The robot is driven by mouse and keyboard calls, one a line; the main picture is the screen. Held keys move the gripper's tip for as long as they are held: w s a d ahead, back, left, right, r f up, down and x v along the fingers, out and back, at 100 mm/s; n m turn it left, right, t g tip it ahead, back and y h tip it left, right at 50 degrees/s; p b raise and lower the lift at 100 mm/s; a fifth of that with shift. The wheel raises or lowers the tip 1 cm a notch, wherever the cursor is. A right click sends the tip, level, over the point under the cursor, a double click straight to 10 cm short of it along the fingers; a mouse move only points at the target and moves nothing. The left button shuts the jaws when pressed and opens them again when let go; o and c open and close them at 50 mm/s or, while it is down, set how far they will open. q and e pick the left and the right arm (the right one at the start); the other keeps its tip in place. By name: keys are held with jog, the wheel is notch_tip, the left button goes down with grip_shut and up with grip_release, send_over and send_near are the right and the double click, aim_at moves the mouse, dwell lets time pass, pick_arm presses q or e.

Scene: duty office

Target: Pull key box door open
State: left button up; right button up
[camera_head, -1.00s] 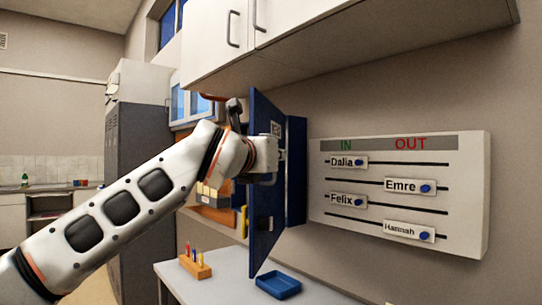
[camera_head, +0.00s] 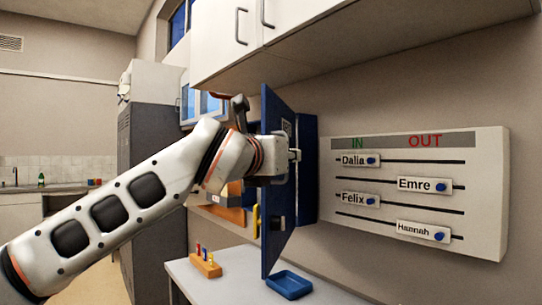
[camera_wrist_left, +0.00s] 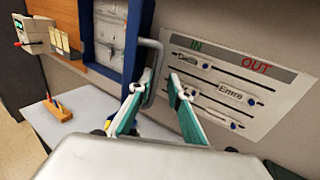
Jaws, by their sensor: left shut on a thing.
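The blue key box (camera_head: 309,170) is on the wall, left of the IN/OUT board. Its blue door (camera_head: 274,238) stands out from the box at an angle, seen nearly edge-on in the head view. In the left wrist view the blue frame (camera_wrist_left: 87,45) surrounds pale panels, and a grey bar handle (camera_wrist_left: 153,68) is at its right side. My left gripper (camera_wrist_left: 160,88) is shut on the handle, with one finger on each side in that view. In the head view its wrist reaches across the door and hides part of it. My right gripper is out of view.
The IN/OUT board (camera_head: 485,200) with name sliders is to the right. White cupboards (camera_head: 225,50) hang above. A pale table (camera_head: 235,285) below holds a blue tray (camera_head: 289,284) and a wooden block with pegs (camera_head: 205,265). A grey locker (camera_head: 150,190) stands behind my arm.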

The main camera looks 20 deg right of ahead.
pick_arm(q)
jog(key=v, duration=1)
jog(key=shift+r, duration=0.25)
jog(key=shift+s+d, duration=0.1)
jog(key=shift+d, duration=0.05)
